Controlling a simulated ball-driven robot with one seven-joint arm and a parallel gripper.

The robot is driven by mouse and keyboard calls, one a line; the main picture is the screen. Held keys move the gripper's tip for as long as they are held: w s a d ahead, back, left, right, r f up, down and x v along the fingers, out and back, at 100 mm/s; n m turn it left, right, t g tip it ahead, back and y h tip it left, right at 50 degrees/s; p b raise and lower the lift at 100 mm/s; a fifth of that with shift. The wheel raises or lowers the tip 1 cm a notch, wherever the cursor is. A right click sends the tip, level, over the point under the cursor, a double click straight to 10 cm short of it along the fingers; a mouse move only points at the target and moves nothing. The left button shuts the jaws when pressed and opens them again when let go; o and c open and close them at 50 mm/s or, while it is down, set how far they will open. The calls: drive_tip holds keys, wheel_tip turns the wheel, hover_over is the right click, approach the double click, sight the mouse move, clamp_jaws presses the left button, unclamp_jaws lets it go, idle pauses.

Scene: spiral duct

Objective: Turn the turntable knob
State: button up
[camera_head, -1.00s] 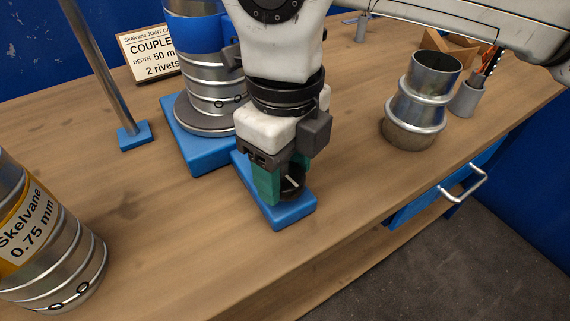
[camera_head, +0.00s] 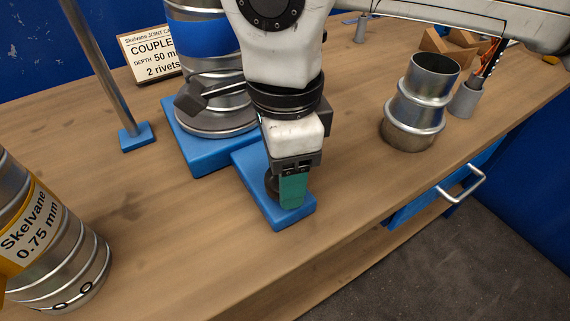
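The turntable stands on a blue base (camera_head: 196,158) on the bench, its round grey plate (camera_head: 207,133) carrying an upright ribbed metal duct (camera_head: 222,70) with a blue band. A lower blue block (camera_head: 268,214) extends from the base towards the front. The small dark knob (camera_head: 271,187) on this block is partly hidden. My gripper (camera_head: 283,188) points down over the block and appears closed around the knob. One teal finger shows in front of the knob's right side; the other is hidden. A dark lever-like part (camera_head: 198,98) shows at the duct's lower left; its attachment is unclear.
A labelled metal duct (camera_head: 50,250) stands at the front left. A blue-footed post (camera_head: 136,137) and a sign (camera_head: 150,57) are behind. A stepped metal duct (camera_head: 415,108) and a grey tool cup (camera_head: 464,98) stand at right. The bench front is clear.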

drive_tip(key=n, duration=0.6)
drive_tip(key=shift+n+p, duration=0.3)
drive_tip(key=shift+p, duration=0.05)
idle(0.5)
drive_tip(key=o, duration=1)
drive_tip(key=shift+o, duration=0.2)
wheel_tip(320, 180, up, 11)
drive_tip(key=p, duration=0.1)
drive_tip(key=shift+f, duration=0.1)
